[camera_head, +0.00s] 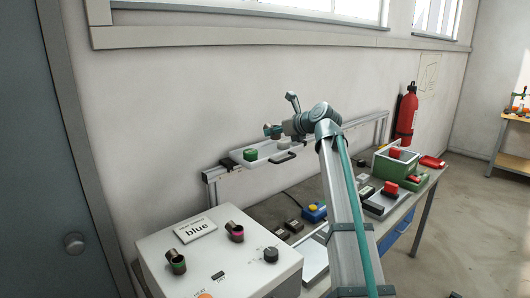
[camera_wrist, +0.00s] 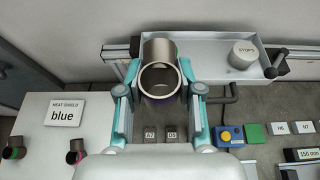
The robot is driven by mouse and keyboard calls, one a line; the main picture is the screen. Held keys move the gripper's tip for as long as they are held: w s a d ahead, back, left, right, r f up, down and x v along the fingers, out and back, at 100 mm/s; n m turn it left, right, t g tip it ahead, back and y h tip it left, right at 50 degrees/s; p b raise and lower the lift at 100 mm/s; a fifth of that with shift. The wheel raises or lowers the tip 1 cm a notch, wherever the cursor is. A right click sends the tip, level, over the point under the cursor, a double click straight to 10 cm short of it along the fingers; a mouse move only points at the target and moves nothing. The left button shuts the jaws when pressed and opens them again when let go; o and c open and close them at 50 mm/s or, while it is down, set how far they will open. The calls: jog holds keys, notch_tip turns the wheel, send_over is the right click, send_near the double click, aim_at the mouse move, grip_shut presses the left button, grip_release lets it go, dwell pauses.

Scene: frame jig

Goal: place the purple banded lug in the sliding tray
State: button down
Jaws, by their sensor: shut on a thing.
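My gripper (camera_wrist: 160,88) is shut on a grey metal tube-shaped lug (camera_wrist: 160,79), its round open end facing the wrist camera. A purplish band shows at the lug's lower edge. In the head view my gripper (camera_head: 277,131) is raised above the left part of the sliding tray (camera_head: 268,161). The pale tray (camera_wrist: 210,44) lies behind the lug in the wrist view, and the lug overlaps its near edge. A green piece (camera_head: 250,154) sits in the tray's left part; the lug mostly hides it in the wrist view. A grey "STOPS" cylinder (camera_wrist: 243,54) stands at the right.
The tray sits on a wall-side rail (camera_head: 209,174) and has a dark handle (camera_wrist: 278,62). A white box (camera_wrist: 50,130) at the left bears a "blue" sign (camera_wrist: 65,112) and two banded lugs (camera_head: 177,262) (camera_head: 234,231). A blue-yellow button box (camera_wrist: 229,136) and labelled blocks stand below.

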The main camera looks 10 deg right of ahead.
jog(key=w+f+p, duration=0.1)
jog(key=w+f, duration=0.1)
jog(key=w, duration=0.2)
jog(key=w+d+f+p, duration=0.1)
jog(key=w+f, duration=0.2)
jog(key=w, duration=0.1)
jog(key=w+d+f+p, duration=0.1)
jog(key=w+f, duration=0.2)
jog(key=w, duration=0.2)
jog(key=shift+p, duration=0.4)
jog(key=shift+w+d+f, duration=0.1)
jog(key=shift+w+f, duration=0.3)
jog(key=shift+f, duration=0.25)
jog(key=shift+w+f+p, duration=0.15)
jog(key=shift+f+p, duration=0.3)
jog(key=shift+f, duration=1.3)
jog(key=shift+f, duration=0.15)
jog(key=c, duration=0.7)
grip_release()
jog(key=shift+c, duration=0.2)
